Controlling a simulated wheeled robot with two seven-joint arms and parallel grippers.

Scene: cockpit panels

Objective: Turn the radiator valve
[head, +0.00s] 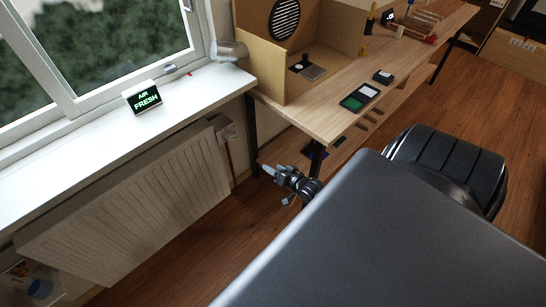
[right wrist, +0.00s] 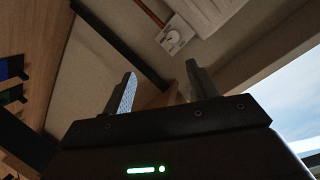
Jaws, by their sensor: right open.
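The white radiator (head: 135,205) is fixed to the wall under the window sill. Its valve (head: 222,127) shows as a small pale block at the radiator's upper right end, below the sill. In the right wrist view the valve (right wrist: 173,36) is a white square body with a round face, beyond the fingertips. My right gripper (head: 268,170) is to the right of the radiator and apart from the valve. In the right wrist view its two fingers (right wrist: 160,69) are spread with nothing between them. My left gripper is not in view.
A copper pipe (head: 229,160) runs down from the valve. The white window sill (head: 110,130) overhangs the radiator and carries an "AIR FRESH" sign (head: 143,97). A wooden desk (head: 335,115) with a dark leg (head: 316,158) stands to the right. Floor (head: 225,235) before the radiator is clear.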

